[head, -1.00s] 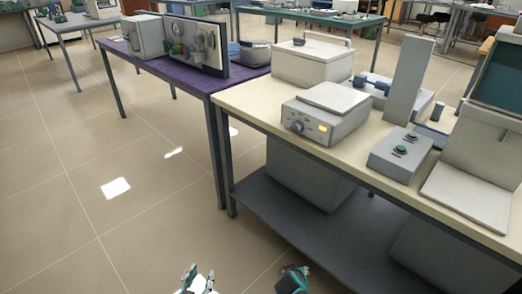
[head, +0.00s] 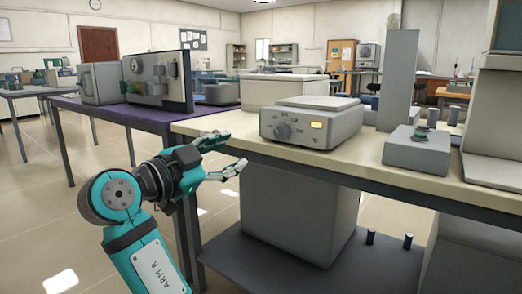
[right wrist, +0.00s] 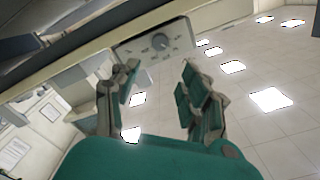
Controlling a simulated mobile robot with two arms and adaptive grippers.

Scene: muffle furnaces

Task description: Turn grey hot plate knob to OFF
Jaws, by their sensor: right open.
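The grey hot plate (head: 318,124) stands near the front edge of the cream bench, its front panel facing me. Its round grey knob (head: 283,131) is on the left of the panel, with a lit amber display to the right. The knob also shows in the right wrist view (right wrist: 160,42), beyond the fingers. My right gripper (head: 226,155) is open and empty, in front of the bench edge, left of and lower than the knob, apart from it. In the right wrist view the spread fingers (right wrist: 158,88) point toward the panel. My left gripper is not in view.
A grey box with a green button (head: 418,146) and a tall grey column (head: 397,80) stand right of the hot plate. A pale lidded box (head: 285,90) is behind it. The purple table (head: 130,108) adjoins on the left. The floor in front is open.

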